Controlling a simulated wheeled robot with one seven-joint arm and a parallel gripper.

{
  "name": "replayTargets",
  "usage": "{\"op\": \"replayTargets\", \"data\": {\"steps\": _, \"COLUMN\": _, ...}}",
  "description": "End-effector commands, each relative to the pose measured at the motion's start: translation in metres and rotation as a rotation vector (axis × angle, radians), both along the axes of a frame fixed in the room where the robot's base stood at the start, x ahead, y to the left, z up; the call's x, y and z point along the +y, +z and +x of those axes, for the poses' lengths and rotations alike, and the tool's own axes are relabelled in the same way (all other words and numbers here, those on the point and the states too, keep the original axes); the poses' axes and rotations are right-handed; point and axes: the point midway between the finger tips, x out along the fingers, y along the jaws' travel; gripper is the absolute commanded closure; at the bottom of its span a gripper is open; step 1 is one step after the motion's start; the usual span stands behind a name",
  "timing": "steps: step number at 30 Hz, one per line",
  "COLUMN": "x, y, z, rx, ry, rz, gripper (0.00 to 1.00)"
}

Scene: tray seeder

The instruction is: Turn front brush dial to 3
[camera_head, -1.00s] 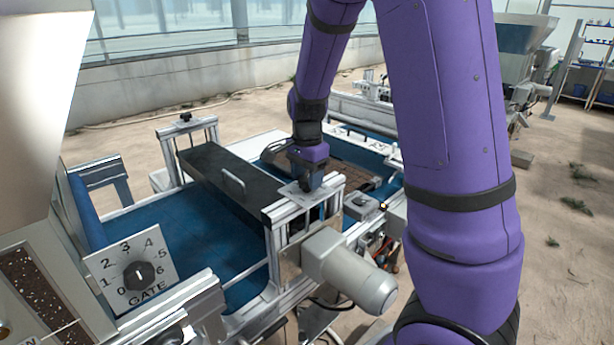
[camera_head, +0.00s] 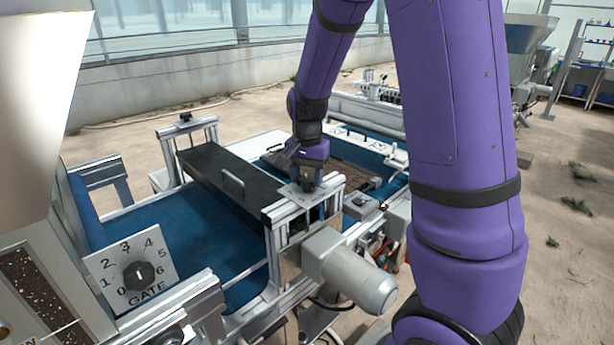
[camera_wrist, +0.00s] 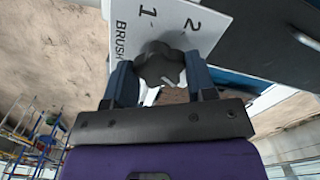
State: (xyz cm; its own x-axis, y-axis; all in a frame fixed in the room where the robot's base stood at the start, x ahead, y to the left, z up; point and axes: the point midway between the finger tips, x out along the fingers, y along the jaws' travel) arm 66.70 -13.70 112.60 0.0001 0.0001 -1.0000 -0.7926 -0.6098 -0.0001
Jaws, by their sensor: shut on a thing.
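A GATE dial (camera_head: 139,275) stands at the lower left. A black brush cover (camera_head: 215,175) spans the blue belt (camera_head: 180,230) beside the frame. A grey motor (camera_head: 350,275) sticks out at the front. A soil tray (camera_head: 350,174) lies on the belt behind.

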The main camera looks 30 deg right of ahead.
Motion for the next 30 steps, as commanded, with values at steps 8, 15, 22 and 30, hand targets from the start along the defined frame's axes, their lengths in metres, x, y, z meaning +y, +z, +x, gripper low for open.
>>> {"op": "replayTargets", "data": {"steps": 8, "x": -0.0006, "y": 0.0002, "z": 0.0001, "rx": -0.001, "ry": 0.252, "rz": 0.001, "gripper": 0.73}}
{"op": "replayTargets", "data": {"steps": 15, "x": -0.0002, "y": 0.0001, "z": 0.0001, "rx": -0.001, "ry": 0.428, "rz": -0.001, "gripper": 0.73}}
{"op": "replayTargets", "data": {"steps": 22, "x": 0.0, "y": 0.0, "z": 0.0001, "rx": -0.001, "ry": 0.533, "rz": 0.001, "gripper": 0.73}}
{"op": "replayTargets", "data": {"steps": 30, "x": 0.0001, "y": 0.0, "z": 0.0001, "rx": 0.0, "ry": 0.581, "rz": 0.0, "gripper": 0.73}}
